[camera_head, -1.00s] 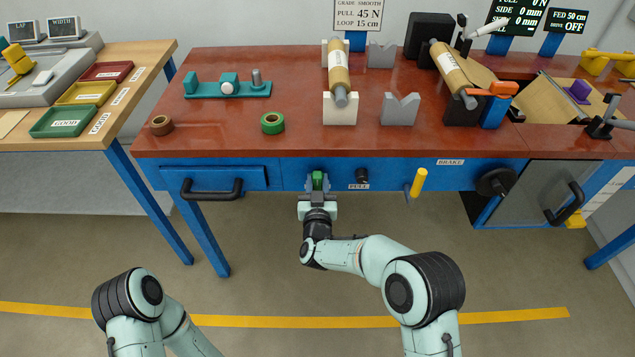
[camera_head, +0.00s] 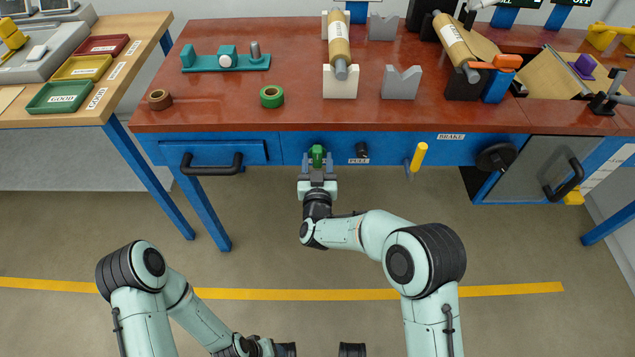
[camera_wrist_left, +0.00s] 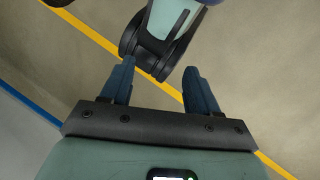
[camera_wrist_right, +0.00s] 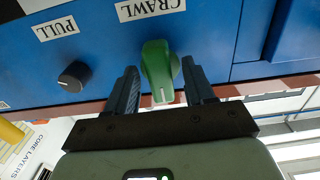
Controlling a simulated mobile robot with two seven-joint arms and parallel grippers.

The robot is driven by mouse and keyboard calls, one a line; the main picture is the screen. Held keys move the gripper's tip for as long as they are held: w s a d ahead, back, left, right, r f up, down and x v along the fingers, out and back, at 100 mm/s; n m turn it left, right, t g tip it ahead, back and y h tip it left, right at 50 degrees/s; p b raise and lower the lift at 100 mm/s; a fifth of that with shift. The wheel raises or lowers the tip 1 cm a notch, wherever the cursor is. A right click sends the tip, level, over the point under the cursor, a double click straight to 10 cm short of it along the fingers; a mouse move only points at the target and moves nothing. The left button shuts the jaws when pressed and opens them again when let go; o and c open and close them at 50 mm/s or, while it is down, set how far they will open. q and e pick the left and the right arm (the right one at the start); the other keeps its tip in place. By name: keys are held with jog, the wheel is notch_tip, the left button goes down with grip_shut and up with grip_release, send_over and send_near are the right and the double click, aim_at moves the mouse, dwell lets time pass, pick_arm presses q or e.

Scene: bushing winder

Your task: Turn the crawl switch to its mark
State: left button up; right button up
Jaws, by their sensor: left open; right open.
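The green crawl switch (camera_head: 317,156) is on the blue front panel under the red tabletop. In the right wrist view the switch (camera_wrist_right: 160,70) is a green lever-like knob with a short white line near its lower end, beside the CRAWL label (camera_wrist_right: 150,9). My right gripper (camera_head: 317,166) is in front of it. Its open fingers (camera_wrist_right: 160,90) stand on both sides of the knob, with visible gaps. The switch's mark on the panel cannot be made out. My left gripper (camera_wrist_left: 160,85) is open and empty over the floor, far from the panel.
Right of the switch are a black PULL knob (camera_head: 362,150) and a yellow-handled lever (camera_head: 418,157). A drawer with a black handle (camera_head: 212,164) is to the left. A black handwheel (camera_head: 495,157) is farther right. The floor before the panel is clear.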

pick_arm(q)
jog(key=shift+s+d+r+p, duration=0.25)
jog(key=shift+s+r+p, duration=0.1)
jog(key=shift+s+r, duration=0.2)
pick_arm(e)
jog(key=s, duration=1.1)
jog(key=shift+s, duration=0.4)
